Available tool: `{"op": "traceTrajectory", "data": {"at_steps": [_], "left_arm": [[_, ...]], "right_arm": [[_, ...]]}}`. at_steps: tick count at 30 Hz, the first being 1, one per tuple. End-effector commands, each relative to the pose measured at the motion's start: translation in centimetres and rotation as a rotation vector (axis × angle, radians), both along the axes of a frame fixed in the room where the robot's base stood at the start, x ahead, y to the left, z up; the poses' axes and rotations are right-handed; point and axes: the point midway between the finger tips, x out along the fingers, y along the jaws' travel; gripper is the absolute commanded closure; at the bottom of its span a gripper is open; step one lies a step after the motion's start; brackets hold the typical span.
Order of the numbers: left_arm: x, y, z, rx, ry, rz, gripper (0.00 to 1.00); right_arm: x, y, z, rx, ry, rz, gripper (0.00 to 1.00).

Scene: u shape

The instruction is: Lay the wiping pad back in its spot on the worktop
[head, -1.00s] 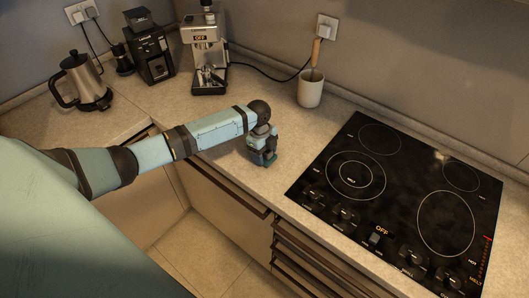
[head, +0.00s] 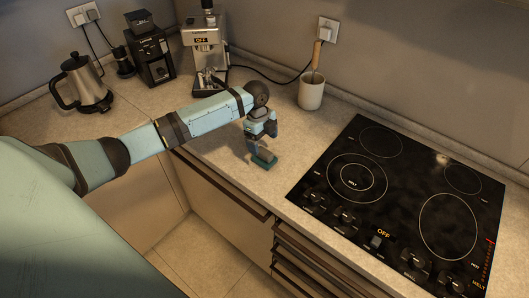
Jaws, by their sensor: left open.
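The wiping pad (head: 264,160) is a small dark green block lying on the worktop (head: 225,147), near its front edge and left of the cooktop. My left gripper (head: 258,149) points down just above the pad and is open. The gripper hides part of the pad's top, and I cannot tell whether the fingertips still touch it. My right gripper is not in the view.
A black cooktop (head: 378,172) fills the right side of the worktop. A cream utensil pot (head: 311,93) stands behind the gripper. The espresso machine (head: 207,55), grinder (head: 152,55) and kettle (head: 87,85) stand along the back left.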

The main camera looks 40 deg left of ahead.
Motion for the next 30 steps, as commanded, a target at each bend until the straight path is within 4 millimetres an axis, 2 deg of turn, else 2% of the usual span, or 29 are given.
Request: {"op": "traceTrajectory", "data": {"at_steps": [6, 10, 27, 30], "left_arm": [[0.1, 0.6, 3.7, 0.002, -0.002, 0.0, 0.14], [0.1, 0.7, 4.8, 0.0, 0.0, 0.0, 0.14], [0.1, 0.8, 5.2, 0.0, 0.001, 0.0, 0.14], [-0.4, 0.2, 4.7, -0.001, 0.002, 0.006, 0.14]], "right_arm": [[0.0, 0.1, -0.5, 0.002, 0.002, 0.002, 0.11], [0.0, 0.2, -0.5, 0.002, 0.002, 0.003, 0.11], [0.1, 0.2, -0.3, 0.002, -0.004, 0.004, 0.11], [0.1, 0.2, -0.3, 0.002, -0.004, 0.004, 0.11]]}}
